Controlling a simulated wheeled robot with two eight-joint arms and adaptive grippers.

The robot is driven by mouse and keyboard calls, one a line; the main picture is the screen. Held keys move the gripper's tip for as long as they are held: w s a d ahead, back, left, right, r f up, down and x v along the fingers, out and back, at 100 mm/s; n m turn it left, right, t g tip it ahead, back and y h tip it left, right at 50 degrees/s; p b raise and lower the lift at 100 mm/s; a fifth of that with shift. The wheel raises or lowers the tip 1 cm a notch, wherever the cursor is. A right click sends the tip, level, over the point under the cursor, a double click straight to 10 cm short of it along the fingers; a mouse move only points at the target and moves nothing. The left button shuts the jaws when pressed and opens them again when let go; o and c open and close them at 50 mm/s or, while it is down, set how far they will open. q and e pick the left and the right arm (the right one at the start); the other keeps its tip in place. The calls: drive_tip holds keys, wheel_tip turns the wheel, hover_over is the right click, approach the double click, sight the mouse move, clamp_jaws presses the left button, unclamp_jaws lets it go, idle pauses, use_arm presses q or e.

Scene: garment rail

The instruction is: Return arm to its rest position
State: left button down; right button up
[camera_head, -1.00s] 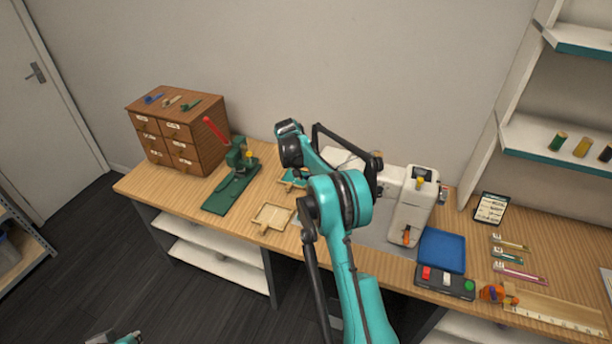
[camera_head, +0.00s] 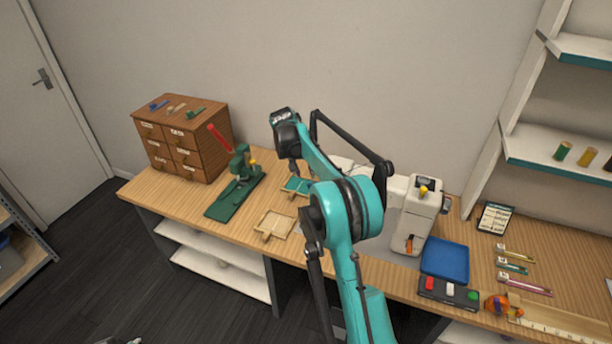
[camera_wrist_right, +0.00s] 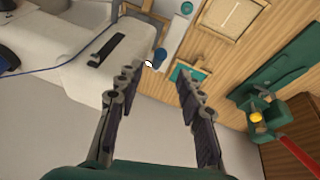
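My right arm (camera_head: 352,262) is teal and black. It rises from the bottom centre of the head view and folds over the bench, its wrist (camera_head: 284,122) pointing back and left. My right gripper (camera_wrist_right: 158,80) shows clearly in the wrist view: its two dark fingers stand apart with nothing held between them. It hangs above the bench, with a teal tray (camera_wrist_right: 186,74) beyond its tips. In the head view the fingers are hard to make out against the arm. My left gripper cannot be made out; only a small grey piece shows at the bottom left edge.
The wooden bench (camera_head: 232,228) holds a green press (camera_head: 236,190) with a red lever, a shallow wooden tray (camera_head: 275,224), a white sewing machine (camera_head: 416,212), a blue pad (camera_head: 445,262) and a button box (camera_head: 448,292). A drawer cabinet (camera_head: 186,140) stands at the left.

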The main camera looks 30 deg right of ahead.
drive_tip(key=shift+r, duration=0.1)
idle(0.4)
drive_tip(key=s+a+r+n+t+y+b, duration=0.1)
drive_tip(key=s+a+r+n+b, duration=0.1)
drive_tip(key=s+a+r, duration=0.35)
drive_tip(key=s+a+r+n+t+y+b, duration=0.1)
drive_tip(key=s+a+r+n+t, duration=0.1)
drive_tip(key=s+a, duration=0.6)
drive_tip(key=s+a+f+n+t+b, duration=0.1)
drive_tip(key=s+a+f, duration=0.1)
drive_tip(key=s, duration=0.5)
drive_tip(key=s+a+f+n+t+y+b, duration=0.1)
drive_tip(key=s+f, duration=0.3)
drive_tip(key=s, duration=0.4)
drive_tip(key=s+a+f+n+b, duration=0.1)
drive_tip(key=s+a+f, duration=0.3)
drive_tip(key=s, duration=0.4)
drive_tip(key=shift+s+n+t+y+b, duration=0.15)
drive_tip(key=shift+n+t+y+b, duration=0.2)
drive_tip(key=shift+n, duration=0.25)
